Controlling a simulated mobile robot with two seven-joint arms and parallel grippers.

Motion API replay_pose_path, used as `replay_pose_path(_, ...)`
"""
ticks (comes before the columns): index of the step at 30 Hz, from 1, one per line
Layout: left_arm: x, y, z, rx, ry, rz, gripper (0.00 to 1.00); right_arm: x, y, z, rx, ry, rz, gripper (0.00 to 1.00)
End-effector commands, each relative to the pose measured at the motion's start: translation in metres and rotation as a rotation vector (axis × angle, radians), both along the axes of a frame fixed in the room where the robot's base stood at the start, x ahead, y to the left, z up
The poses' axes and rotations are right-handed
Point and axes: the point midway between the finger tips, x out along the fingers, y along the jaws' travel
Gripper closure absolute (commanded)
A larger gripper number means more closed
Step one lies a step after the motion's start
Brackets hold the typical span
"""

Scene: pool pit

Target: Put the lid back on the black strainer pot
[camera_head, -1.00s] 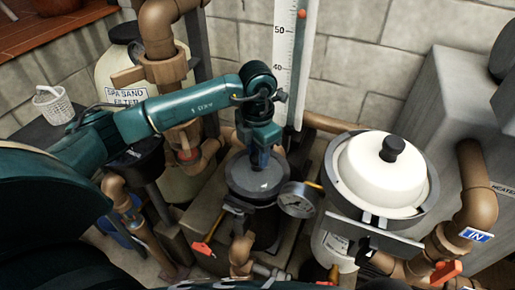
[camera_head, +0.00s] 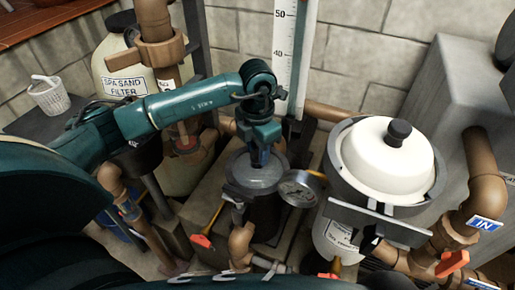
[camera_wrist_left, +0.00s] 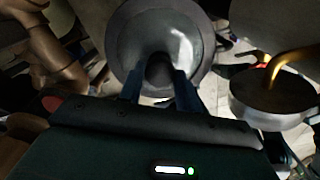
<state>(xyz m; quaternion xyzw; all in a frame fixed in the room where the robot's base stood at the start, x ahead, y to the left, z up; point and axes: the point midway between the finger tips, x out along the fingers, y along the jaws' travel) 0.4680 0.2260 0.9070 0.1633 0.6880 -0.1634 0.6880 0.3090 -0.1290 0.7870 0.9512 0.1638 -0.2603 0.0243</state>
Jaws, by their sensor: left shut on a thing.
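My left gripper (camera_head: 262,157) points down and is shut on the knob of the round, greyish, see-through lid (camera_head: 243,176). In the left wrist view the lid (camera_wrist_left: 190,45) fills the top middle, with its dark knob between the two fingertips (camera_wrist_left: 160,75). The black strainer pot (camera_head: 264,218) stands right below the lid, among the pipes. The lid looks roughly level and lined up over the pot's mouth. I cannot tell whether its rim touches the pot or a thin gap is left. The pot's mouth is hidden by the lid. My right gripper is not visible.
A white-domed unit (camera_head: 385,160) stands further right. Brown pipes (camera_head: 240,245) and an orange-handled valve (camera_head: 202,241) are in front. A white strainer basket (camera_head: 48,97) stands at the far left.

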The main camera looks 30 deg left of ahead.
Motion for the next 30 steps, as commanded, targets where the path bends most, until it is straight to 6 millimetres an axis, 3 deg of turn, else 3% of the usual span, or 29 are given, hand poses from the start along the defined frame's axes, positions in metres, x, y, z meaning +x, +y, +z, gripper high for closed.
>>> replay_pose_path(30,0.0002,-0.0001,-0.0005,0.000,-0.001,0.000,0.88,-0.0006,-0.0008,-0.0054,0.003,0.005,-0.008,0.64)
